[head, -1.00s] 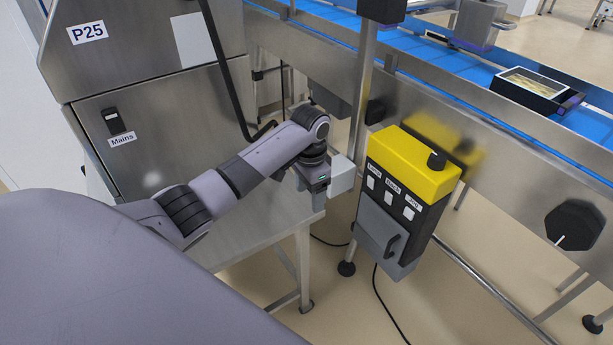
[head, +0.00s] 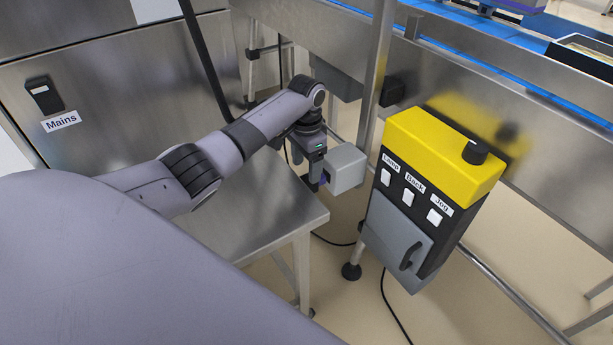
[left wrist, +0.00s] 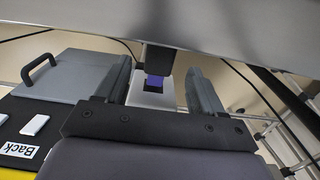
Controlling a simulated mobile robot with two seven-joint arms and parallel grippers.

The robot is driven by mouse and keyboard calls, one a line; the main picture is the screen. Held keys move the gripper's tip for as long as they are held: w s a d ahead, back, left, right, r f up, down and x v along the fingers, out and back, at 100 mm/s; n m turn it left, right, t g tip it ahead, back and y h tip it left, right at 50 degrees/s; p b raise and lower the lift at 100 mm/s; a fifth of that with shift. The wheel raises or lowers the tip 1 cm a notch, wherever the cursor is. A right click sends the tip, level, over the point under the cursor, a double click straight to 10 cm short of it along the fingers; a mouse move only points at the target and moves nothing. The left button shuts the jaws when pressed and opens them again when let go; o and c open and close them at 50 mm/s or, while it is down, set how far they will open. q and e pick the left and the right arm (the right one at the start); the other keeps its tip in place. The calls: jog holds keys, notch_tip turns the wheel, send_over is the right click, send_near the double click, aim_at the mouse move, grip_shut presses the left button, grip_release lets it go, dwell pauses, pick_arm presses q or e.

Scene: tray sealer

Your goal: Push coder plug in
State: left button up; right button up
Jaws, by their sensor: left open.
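The coder plug, a dark block with a purple-blue section (left wrist: 155,82), shows between my left fingers in the left wrist view. Below it is a light grey box (left wrist: 147,98) with a dark opening. I cannot tell how deep the plug sits there. In the head view the grey box (head: 347,168) is beside the post, and a bit of purple (head: 325,178) shows at its left side. My left gripper (head: 319,183) is at that left side. Its fingers are apart in the left wrist view (left wrist: 160,70), one on each side of the plug. My right gripper is out of view.
A yellow-topped control box (head: 447,150) with labelled switches and a grey handled door is close right of the gripper. A steel post (head: 378,85) stands behind. A steel table (head: 245,215) lies under my arm. The cabinet (head: 120,80) is at left.

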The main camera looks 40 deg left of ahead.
aim_at(306, 179)
pick_arm(q)
jog(key=shift+f+b, duration=0.35)
jog(key=shift+f, duration=1.55)
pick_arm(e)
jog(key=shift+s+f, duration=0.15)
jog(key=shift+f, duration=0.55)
